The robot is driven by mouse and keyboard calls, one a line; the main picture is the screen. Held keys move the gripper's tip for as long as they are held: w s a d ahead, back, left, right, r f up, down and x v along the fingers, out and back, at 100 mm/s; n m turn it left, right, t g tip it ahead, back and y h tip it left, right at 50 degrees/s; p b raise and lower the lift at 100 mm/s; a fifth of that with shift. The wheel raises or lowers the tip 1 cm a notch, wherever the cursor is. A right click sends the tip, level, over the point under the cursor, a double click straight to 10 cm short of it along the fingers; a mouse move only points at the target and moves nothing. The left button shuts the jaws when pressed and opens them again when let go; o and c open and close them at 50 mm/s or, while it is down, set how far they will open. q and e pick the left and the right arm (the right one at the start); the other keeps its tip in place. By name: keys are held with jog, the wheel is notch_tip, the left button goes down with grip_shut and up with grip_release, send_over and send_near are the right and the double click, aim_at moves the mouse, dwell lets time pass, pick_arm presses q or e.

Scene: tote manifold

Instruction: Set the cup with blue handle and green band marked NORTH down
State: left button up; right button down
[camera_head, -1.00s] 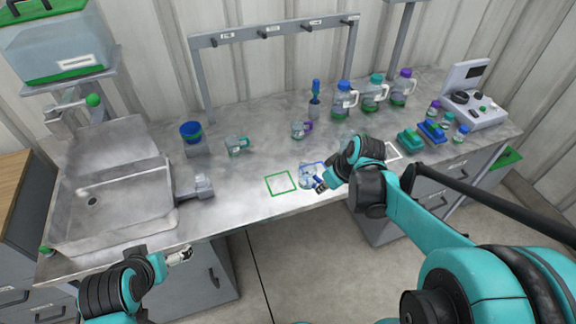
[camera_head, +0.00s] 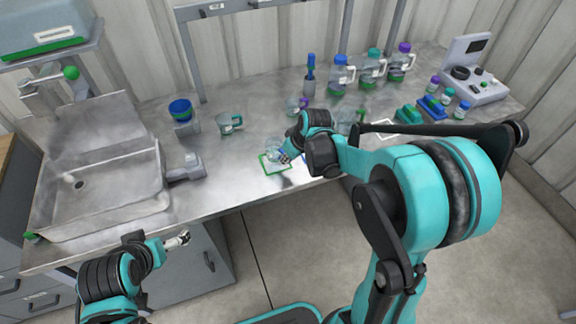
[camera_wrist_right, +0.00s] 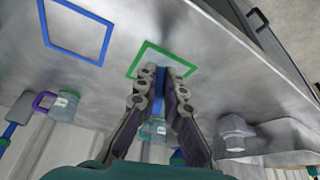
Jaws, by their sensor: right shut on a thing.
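The clear cup (camera_head: 273,145) is at my right gripper (camera_head: 285,157), over or just behind the green square outline (camera_head: 265,169) on the counter. In the right wrist view, my right gripper (camera_wrist_right: 161,75) is shut on its blue handle (camera_wrist_right: 159,88), and the green outline (camera_wrist_right: 143,54) lies past the fingertips. The NORTH marking and green band cannot be read. I cannot tell whether the cup's base touches the counter. My left gripper (camera_head: 178,240) is near the counter's front edge, apart from the cups; its jaws are too small to judge.
A blue square outline (camera_wrist_right: 68,51) lies beside the green one, partly covered by my arm in the head view. A teal-handled cup (camera_head: 228,123) and a purple-handled cup (camera_head: 292,105) stand behind. A grey fixture (camera_head: 186,170) and sink (camera_head: 100,190) are left.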

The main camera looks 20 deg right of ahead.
jog(key=shift+f+b, duration=0.45)
jog(key=shift+f, duration=0.9)
jog(key=shift+f, duration=0.1)
jog(key=c, duration=1.6)
grip_release()
jog(key=shift+c, duration=0.2)
jog(key=shift+r, duration=0.2)
jog(key=p+v, duration=0.4)
jog(key=v, duration=0.7)
jog(key=s+a+r+m+t, duration=0.1)
jog(key=s+a+r+m, duration=0.1)
jog(key=s, duration=0.5)
jog(key=s+a+r+m+t+h, duration=0.1)
jog(key=s+a+r+m, duration=0.1)
jog(key=s, duration=0.6)
jog(key=shift+s+t+h, duration=0.3)
